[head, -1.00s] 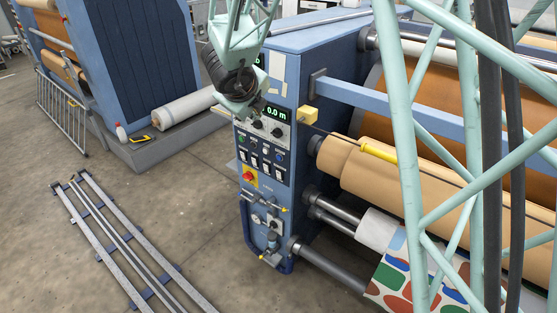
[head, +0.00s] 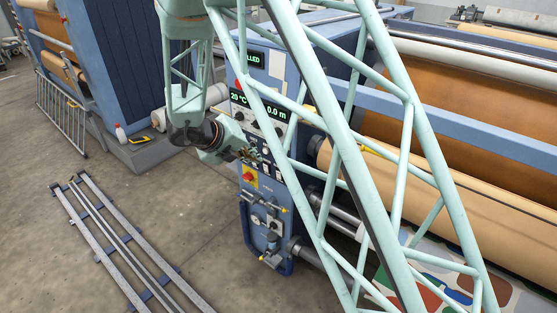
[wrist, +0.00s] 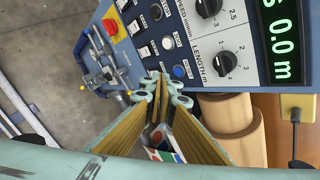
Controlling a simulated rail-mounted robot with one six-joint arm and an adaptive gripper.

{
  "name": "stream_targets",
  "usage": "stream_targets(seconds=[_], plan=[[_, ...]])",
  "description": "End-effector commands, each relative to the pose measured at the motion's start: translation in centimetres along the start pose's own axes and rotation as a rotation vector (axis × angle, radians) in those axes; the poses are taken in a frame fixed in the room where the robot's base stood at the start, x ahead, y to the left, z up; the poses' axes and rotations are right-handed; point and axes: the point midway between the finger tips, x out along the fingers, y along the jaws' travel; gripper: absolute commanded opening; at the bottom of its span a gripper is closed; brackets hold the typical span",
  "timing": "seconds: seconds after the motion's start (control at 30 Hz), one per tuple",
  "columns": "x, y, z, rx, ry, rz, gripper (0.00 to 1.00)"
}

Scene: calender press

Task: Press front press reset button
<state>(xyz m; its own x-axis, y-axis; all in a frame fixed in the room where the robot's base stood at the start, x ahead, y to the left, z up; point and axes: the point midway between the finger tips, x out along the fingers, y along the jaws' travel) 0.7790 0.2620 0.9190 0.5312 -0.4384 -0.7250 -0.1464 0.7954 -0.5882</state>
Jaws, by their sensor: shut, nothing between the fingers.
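The front press control panel (head: 262,90) stands at centre in the head view, with green displays and knobs.
A red emergency stop (head: 249,176) on a yellow plate is just below my gripper. Valves and pipes (head: 268,222) stick out lower down. The yellow block (wrist: 298,107) and rollers (wrist: 228,112) lie beside the panel. Floor rails (head: 125,245) are at left.

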Motion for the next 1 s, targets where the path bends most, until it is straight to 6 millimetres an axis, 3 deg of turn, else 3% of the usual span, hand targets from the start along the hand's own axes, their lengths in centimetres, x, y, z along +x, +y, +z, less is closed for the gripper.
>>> stream_targets(seconds=[0.13, 0.4, 1.0], plan=[[1.0, 1.8, -1.8, 0.039, 0.046, -0.036, 0.00], [1.8, 3.5, -4.2, 0.094, 0.102, -0.089, 0.00], [2.0, 3.9, -4.8, 0.109, 0.117, -0.104, 0.00]])
